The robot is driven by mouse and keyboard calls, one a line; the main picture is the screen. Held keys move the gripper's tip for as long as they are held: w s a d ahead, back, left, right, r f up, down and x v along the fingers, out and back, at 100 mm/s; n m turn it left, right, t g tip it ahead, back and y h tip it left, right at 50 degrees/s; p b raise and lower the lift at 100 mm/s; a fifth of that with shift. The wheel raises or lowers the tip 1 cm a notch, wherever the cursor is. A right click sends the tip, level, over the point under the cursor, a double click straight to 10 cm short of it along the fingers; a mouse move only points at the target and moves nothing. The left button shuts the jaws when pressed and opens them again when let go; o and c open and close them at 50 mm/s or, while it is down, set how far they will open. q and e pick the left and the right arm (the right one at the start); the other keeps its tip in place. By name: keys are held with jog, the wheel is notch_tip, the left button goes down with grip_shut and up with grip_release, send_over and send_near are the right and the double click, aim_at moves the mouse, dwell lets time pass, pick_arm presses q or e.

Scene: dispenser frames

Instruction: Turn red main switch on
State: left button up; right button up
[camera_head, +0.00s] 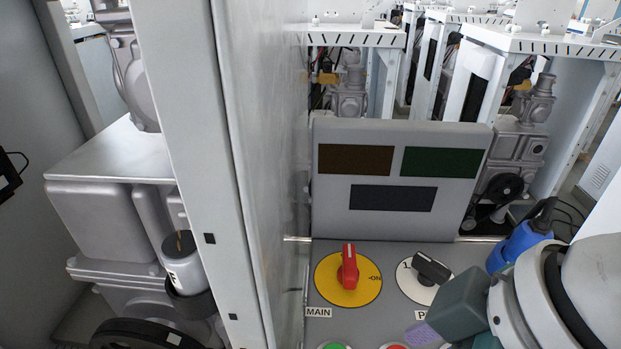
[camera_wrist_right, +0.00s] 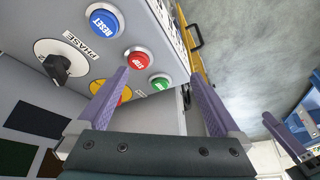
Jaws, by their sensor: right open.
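The red main switch (camera_head: 347,268) is a red handle on a round yellow disc (camera_head: 328,290), on the grey panel above a "MAIN" label. Its handle stands vertical; an "ON" mark is on the disc's right. In the right wrist view the yellow disc (camera_wrist_right: 107,93) is partly hidden behind a finger. My right gripper (camera_wrist_right: 158,75) is open and empty, its purple fingers apart in front of the panel. In the head view it is to the right of and below the switch, mostly hidden by its own body. Purple fingers, apparently my left gripper's (camera_wrist_right: 284,137), show at the wrist view's right edge, opening unclear.
A black phase switch (camera_head: 431,268) on a white disc is right of the main switch. Green (camera_wrist_right: 159,83), red (camera_wrist_right: 138,60) and blue reset (camera_wrist_right: 104,21) buttons are nearby. A tall grey wall (camera_head: 262,150) stands close on the left. A display box (camera_head: 335,205) rises behind.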

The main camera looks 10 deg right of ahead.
aim_at(351, 260)
jog(key=w+n, duration=0.1)
jog(key=w, duration=0.1)
jog(key=w+r+n, duration=0.1)
jog(key=w, duration=0.1)
jog(key=w+r+n+g, duration=0.1)
jog(key=w+n, duration=0.1)
jog(key=shift+a+y, duration=0.15)
jog(key=shift+y, duration=0.15)
jog(key=w+d+r+n+g, duration=0.1)
jog(key=w+d+r+n, duration=0.25)
jog(key=w+r, duration=0.3)
jog(key=shift+m, duration=0.35)
jog(key=x, duration=1)
jog(key=shift+w+d+f, duration=0.15)
jog(key=shift+w+d, duration=0.05)
jog(key=shift+d, duration=0.15)
jog(key=c, duration=1.4)
